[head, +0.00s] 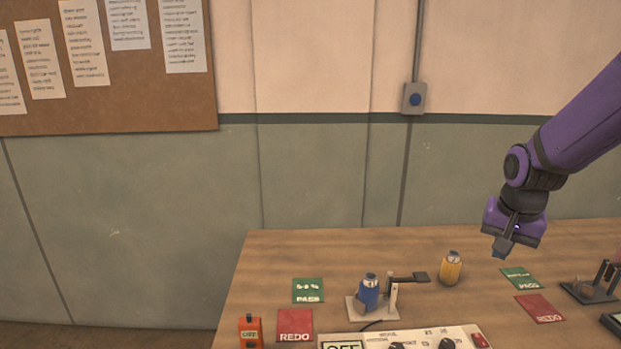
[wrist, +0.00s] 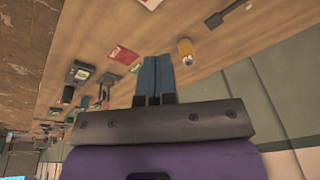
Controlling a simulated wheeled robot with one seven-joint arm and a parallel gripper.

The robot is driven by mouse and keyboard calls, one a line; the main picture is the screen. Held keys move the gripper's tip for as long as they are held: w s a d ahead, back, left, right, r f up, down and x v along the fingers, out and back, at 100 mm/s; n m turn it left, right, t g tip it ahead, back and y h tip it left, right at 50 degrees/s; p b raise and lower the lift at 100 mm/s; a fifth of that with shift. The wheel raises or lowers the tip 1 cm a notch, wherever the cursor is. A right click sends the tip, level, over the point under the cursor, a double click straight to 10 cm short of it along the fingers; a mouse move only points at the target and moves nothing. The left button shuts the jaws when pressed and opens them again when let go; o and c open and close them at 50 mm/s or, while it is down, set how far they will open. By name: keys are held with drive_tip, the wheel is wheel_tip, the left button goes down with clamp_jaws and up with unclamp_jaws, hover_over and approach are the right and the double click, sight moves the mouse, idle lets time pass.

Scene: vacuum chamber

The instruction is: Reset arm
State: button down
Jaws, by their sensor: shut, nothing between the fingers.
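My purple arm reaches in from the right in the head view. My gripper (head: 502,247) hangs above the right part of the wooden table, pointing down. In the wrist view my gripper's blue-grey fingers (wrist: 155,75) are together, with nothing between them. The yellow cylinder (head: 451,268) stands on the table to the left of my gripper, apart from it; it also shows in the wrist view (wrist: 185,50). A blue cylinder (head: 369,292) stands upright on a small stand with a dark lever.
The table (head: 270,265) holds green PASS cards (head: 308,290) (head: 520,279), red REDO cards (head: 295,325) (head: 539,308), an orange block (head: 250,331), a control panel (head: 410,338) and a dark-based fixture (head: 592,290). A wall box (head: 414,98) with a blue button is behind. The back left table is bare.

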drive_tip(key=s+a+r+n+t, duration=0.1)
drive_tip(key=s+a+r+n, duration=0.2)
drive_tip(key=s+r, duration=0.3)
drive_tip(key=s+a+r+n+t, duration=0.1)
drive_tip(key=s+a+r+n, duration=0.2)
drive_tip(key=s+r, duration=0.4)
drive_tip(key=s, duration=0.7)
drive_tip(key=shift+s+a+n+t+y, duration=0.2)
drive_tip(key=shift+n+t+y, duration=0.1)
drive_tip(key=shift+t, duration=0.1)
